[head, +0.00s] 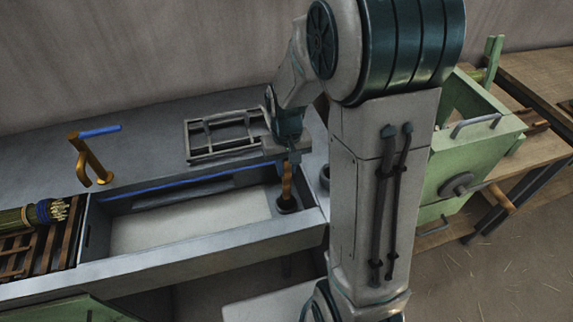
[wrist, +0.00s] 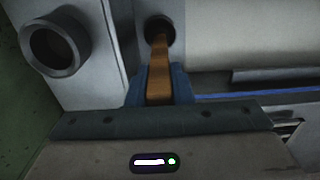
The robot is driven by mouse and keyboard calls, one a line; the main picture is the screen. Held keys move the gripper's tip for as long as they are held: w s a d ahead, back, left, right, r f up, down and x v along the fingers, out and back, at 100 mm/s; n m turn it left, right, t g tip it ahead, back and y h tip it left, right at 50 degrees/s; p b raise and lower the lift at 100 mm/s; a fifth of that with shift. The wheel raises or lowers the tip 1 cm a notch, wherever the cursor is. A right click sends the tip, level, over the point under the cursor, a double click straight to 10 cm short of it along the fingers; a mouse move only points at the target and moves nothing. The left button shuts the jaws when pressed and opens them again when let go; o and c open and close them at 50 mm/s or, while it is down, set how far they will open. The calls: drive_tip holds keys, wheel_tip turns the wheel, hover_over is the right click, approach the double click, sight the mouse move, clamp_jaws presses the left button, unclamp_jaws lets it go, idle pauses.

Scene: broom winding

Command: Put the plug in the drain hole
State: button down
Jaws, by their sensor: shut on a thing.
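The plug (head: 287,183) is a brown, wooden-looking bar standing roughly upright at the right end of the sink basin (head: 190,222). My gripper (head: 292,157) is above it, shut on its upper part. In the wrist view the blue fingers of my gripper (wrist: 158,88) sit on both sides of the plug (wrist: 158,64). The plug's far end meets a dark round opening, the drain hole (wrist: 163,22), at the basin's right end. In the head view a dark ring (head: 287,207) surrounds its lower end. I cannot tell how deep the plug's lower end sits.
A grey round collar (wrist: 55,42) stands beside the basin. A metal rack (head: 215,137) lies on the counter behind it. An orange tap with a blue lever (head: 92,160) stands left. A wooden slatted rack (head: 45,245) holds a bundle at far left. A green cabinet (head: 465,150) stands right.

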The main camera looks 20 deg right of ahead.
drive_tip(key=shift+f+b, duration=0.45)
drive_tip(key=shift+f, duration=0.15)
drive_tip(key=c, duration=1.6)
unclamp_jaws()
drive_tip(key=shift+o, duration=0.2)
drive_tip(key=shift+r+p, duration=4.25)
drive_tip(key=shift+r, duration=1.3)
drive_tip(key=s+r+t, duration=0.3)
drive_tip(key=s+r, duration=0.7)
drive_tip(key=s, duration=0.4)
drive_tip(key=shift+s+r, duration=0.25)
drive_tip(key=shift+r, duration=0.15)
